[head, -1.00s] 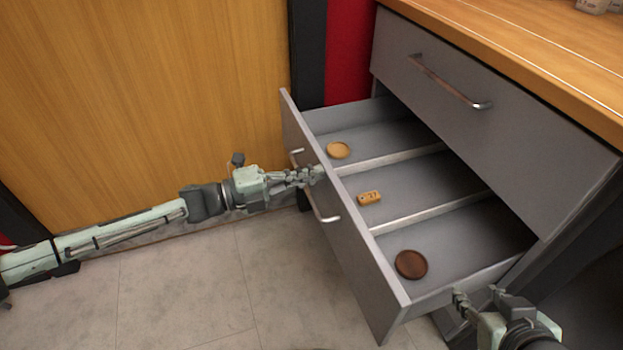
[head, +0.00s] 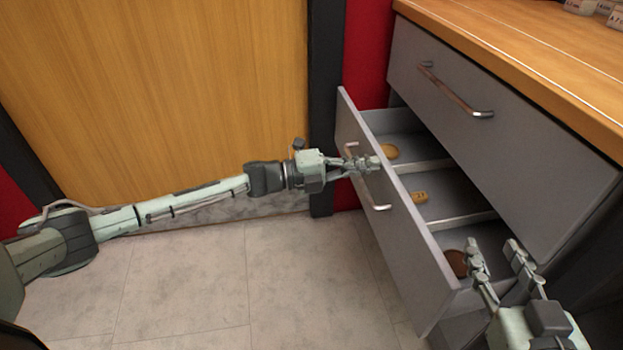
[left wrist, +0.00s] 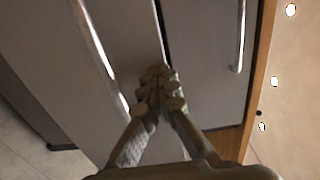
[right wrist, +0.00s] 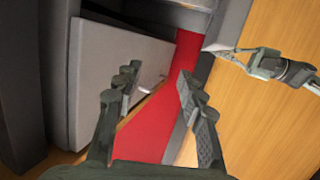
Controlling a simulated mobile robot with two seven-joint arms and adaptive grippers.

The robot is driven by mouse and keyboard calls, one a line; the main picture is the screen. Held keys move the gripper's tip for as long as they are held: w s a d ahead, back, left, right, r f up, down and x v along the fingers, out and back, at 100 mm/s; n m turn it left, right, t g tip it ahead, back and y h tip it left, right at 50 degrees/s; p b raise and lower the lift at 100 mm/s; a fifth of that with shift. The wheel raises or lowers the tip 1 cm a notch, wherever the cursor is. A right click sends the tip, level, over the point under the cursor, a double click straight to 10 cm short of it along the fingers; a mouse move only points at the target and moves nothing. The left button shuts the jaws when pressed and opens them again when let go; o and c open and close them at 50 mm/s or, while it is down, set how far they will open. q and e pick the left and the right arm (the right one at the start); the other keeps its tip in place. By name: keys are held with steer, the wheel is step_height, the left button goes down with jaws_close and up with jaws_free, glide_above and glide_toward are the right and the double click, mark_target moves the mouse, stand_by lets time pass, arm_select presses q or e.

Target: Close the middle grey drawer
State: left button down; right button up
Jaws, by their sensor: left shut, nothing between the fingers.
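The middle grey drawer (head: 400,240) is partly open below a shut upper drawer, with a metal handle (head: 381,207) on its front. It has three compartments. My right gripper (head: 493,246) is open and empty over the drawer's near end.
The upper grey drawer (head: 500,140) is shut under a wooden worktop (head: 540,50) with small containers at its back right. A wooden panel (head: 160,100) with a dark frame stands to the left. The tiled floor (head: 290,270) before the drawer is clear.

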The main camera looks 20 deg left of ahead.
arm_select(q)
steer(key=b+x, duration=0.3)
steer(key=x, duration=1.2)
steer(key=shift+w+d, duration=0.2)
steer(key=shift+w, duration=0.1)
arm_select(e)
steer(key=s+a+r+t+y, duration=0.1)
steer(key=a+r+t+y, duration=0.1)
steer(key=r, duration=0.4)
steer(key=s+a+r+t+y, duration=0.1)
steer(key=a+r+t+y, duration=0.1)
steer(key=r+t, duration=0.2)
step_height(320, 180, up, 3)
steer(key=shift+s+f+t, duration=0.1)
steer(key=shift+s+t, duration=0.1)
steer(key=shift+t, duration=0.2)
arm_select(q)
steer(key=shift+r, duration=0.15)
arm_select(e)
steer(key=shift+a, duration=0.1)
